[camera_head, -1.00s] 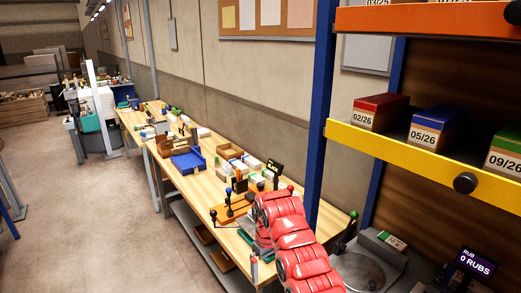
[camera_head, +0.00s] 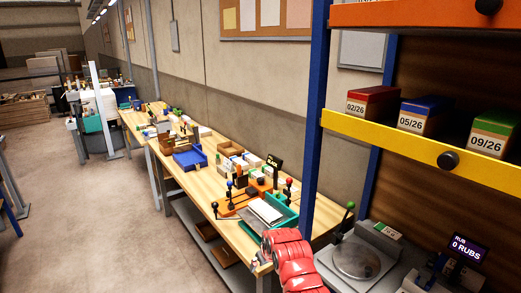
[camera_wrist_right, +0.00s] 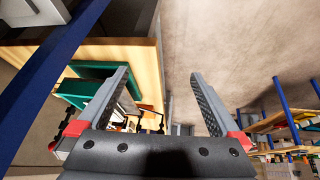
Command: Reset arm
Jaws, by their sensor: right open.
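My right gripper (camera_wrist_right: 158,76) shows in the right wrist view with its two grey fingers spread wide and nothing between them. In that view a green tray (camera_wrist_right: 75,90) and the wooden bench lie to the left, partly behind the left finger, and bare floor shows beyond the fingers. My left gripper is in neither view.
A blue upright (camera_head: 317,120) and a yellow shelf edge (camera_head: 400,142) stand close on the right, with labelled boxes on the shelf. A round-plated device (camera_head: 355,258) is below. A blue tray (camera_head: 190,158) is further along the bench.

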